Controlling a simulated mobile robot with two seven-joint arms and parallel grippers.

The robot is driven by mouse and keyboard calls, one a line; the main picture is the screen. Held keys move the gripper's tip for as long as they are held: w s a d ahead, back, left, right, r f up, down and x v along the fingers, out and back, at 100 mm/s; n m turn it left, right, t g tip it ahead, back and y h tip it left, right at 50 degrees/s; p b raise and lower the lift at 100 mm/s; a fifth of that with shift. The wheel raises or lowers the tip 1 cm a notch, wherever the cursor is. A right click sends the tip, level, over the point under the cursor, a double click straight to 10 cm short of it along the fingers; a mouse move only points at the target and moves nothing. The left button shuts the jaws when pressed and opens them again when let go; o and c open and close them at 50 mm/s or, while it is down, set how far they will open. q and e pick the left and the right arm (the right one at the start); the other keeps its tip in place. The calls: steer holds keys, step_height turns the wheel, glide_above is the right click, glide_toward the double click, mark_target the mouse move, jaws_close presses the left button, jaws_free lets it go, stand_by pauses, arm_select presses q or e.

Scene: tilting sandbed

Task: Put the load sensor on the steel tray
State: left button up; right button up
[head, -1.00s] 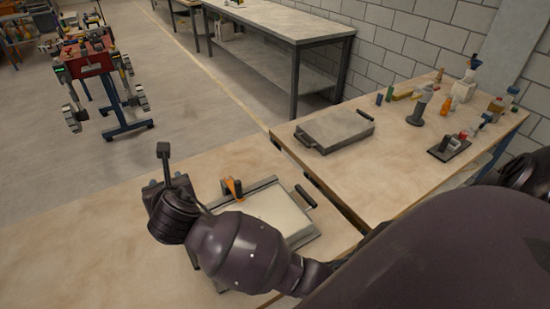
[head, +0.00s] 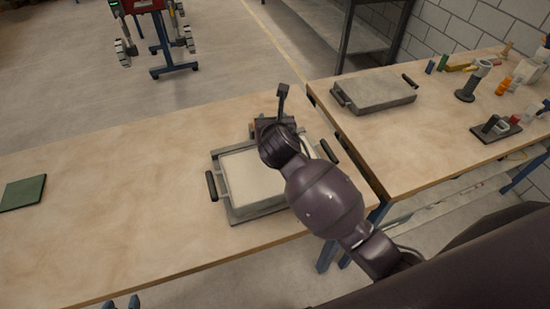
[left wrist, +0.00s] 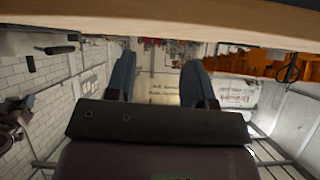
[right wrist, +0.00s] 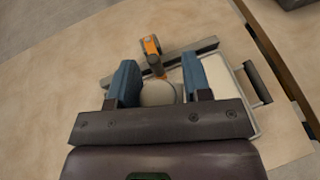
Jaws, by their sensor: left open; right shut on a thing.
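My right gripper (right wrist: 160,88) is shut on a pale round piece (right wrist: 157,93), which looks like the load sensor; only its top shows. In the head view the wrist hides the fingers, above the back right of a pale-filled pan with dark handles (head: 245,176). The pan also shows in the right wrist view (right wrist: 225,88), below the gripper. A grey metal tray with dark handles (head: 375,92), probably the steel tray, lies flat on the right bench. My left gripper (head: 121,302) shows only its blue fingertips at the bottom edge; in the left wrist view (left wrist: 162,85) it is open and empty.
An orange clamp-like part (right wrist: 151,47) stands at the pan's edge. A green mat (head: 22,192) lies at the left of the front bench (head: 100,190). A gap separates the benches. A dark stand (head: 468,92) and several small items crowd the right bench's far side.

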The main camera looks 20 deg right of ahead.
step_height(320, 180, down, 14)
steer(key=shift+b, duration=1.2)
steer(key=shift+f, duration=0.1)
steer(key=o, duration=1.2)
steer(key=shift+s, duration=0.1)
steer(key=p+v, duration=0.1)
steer(key=v, duration=1.1)
